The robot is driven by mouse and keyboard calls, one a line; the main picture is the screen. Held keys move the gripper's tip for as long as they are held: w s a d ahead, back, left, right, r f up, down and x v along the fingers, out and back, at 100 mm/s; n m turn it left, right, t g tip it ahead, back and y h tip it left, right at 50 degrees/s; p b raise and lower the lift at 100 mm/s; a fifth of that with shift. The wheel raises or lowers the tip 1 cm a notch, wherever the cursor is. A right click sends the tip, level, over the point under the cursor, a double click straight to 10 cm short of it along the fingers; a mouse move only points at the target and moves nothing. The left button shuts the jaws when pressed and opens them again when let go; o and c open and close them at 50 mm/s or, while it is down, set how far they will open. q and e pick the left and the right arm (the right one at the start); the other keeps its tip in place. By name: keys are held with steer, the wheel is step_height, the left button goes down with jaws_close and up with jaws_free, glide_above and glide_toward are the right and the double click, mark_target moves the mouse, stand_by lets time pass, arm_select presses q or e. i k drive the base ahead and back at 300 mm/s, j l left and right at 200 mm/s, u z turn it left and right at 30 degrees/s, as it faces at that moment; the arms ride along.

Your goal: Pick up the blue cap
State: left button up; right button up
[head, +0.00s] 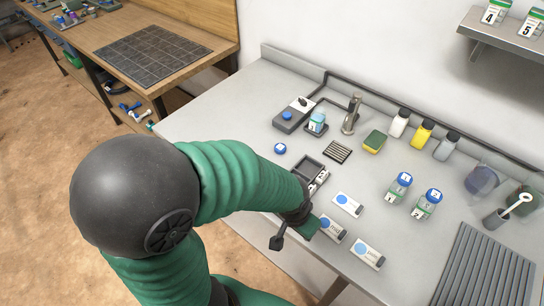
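A small round blue cap (280,148) with a pale rim lies alone on the grey counter, left of the dark tray. My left gripper (292,228) is over the front edge of the counter, below and apart from the loose blue cap. Its fingers are dark and partly hidden by my wrist, so I cannot tell whether it is open or shut. My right gripper is not in view.
A dark tray (309,169) and cards with blue circles (347,204) lie near my wrist. Behind are a grey device (294,114), a small jar (317,121), a tap (352,113), a sponge (374,141) and several bottles. A ridged grey mat (484,268) lies right. The counter's left end is clear.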

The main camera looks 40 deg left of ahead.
mark_target(280, 148)
steer(key=j+u, duration=0.3)
steer(key=j, duration=0.35)
steer(key=i+j+u, duration=0.1)
steer(key=j+u, duration=0.2)
steer(key=j, duration=0.35)
